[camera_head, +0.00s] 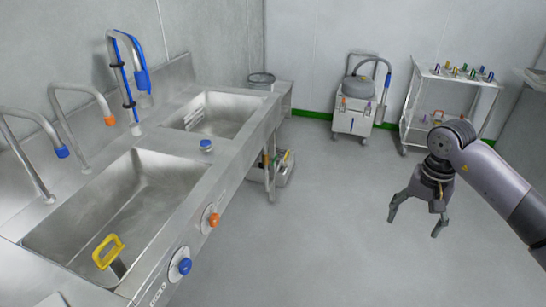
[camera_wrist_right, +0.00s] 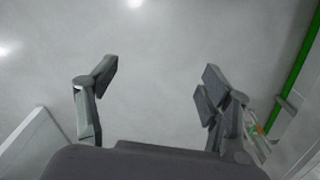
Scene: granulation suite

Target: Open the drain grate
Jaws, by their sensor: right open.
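I cannot make out a drain grate for certain in either view. A slotted metal piece (camera_head: 194,117) lies in the far sink basin, too small to tell what it is. A yellow handle (camera_head: 108,251) stands in the near basin; its lower end is partly hidden by the basin's front wall. My right gripper (camera_head: 415,227) is open and empty above the grey floor, well to the right of the sinks. It also shows in the right wrist view (camera_wrist_right: 160,75), with only bare floor between its fingers. My left gripper is not in view.
The steel sink unit (camera_head: 165,142) with several taps and coloured knobs runs along the left. A wheeled cart (camera_head: 353,117) and a shelf trolley (camera_head: 409,124) stand at the back wall. A bin (camera_head: 261,79) is behind the sinks. The middle floor (camera_head: 310,220) is clear.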

